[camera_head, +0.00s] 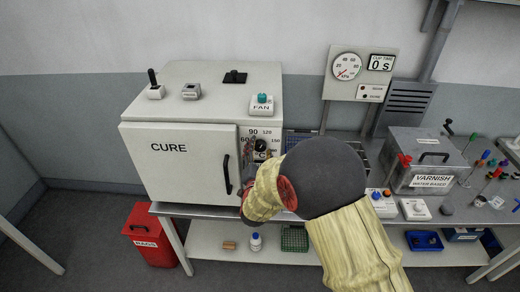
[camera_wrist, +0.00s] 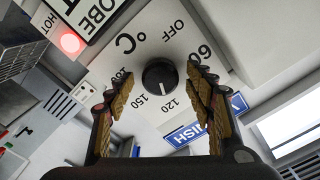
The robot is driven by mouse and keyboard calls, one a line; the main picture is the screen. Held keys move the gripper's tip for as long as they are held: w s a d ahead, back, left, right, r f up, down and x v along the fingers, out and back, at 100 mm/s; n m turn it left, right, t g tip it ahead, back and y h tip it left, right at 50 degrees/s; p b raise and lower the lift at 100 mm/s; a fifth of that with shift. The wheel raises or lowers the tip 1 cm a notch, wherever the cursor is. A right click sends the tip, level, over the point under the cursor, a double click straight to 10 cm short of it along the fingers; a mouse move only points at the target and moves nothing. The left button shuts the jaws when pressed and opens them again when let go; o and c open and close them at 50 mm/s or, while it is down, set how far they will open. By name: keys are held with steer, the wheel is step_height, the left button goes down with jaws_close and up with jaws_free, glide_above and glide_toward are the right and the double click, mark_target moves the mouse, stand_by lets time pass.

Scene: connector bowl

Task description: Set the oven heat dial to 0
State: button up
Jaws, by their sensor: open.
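The oven (camera_head: 180,165) is a white box marked CURE, with its door shut. Its black round heat dial (camera_head: 260,145) is on the panel right of the door. In the wrist view the dial (camera_wrist: 160,75) is surrounded by markings including OFF, 60, 120 and 150, plus °C. Its pale pointer line seems to face down, roughly between 150 and 120. My gripper (camera_wrist: 158,82) is open, with its two tan-padded fingers on either side of the dial in that view. I cannot tell whether they touch it. In the head view my arm hides the panel's lower part.
A small green-knobbed FAN box (camera_head: 262,105) and other controls sit on the oven top. A VARNISH tank (camera_head: 425,165) stands on the bench to the right. A red bin (camera_head: 150,235) is below left. In the wrist view a lit red lamp (camera_wrist: 70,42) is at upper left.

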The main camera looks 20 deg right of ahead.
steer(key=shift+w, duration=0.15)
steer(key=shift+c, duration=0.9)
steer(key=c, duration=1)
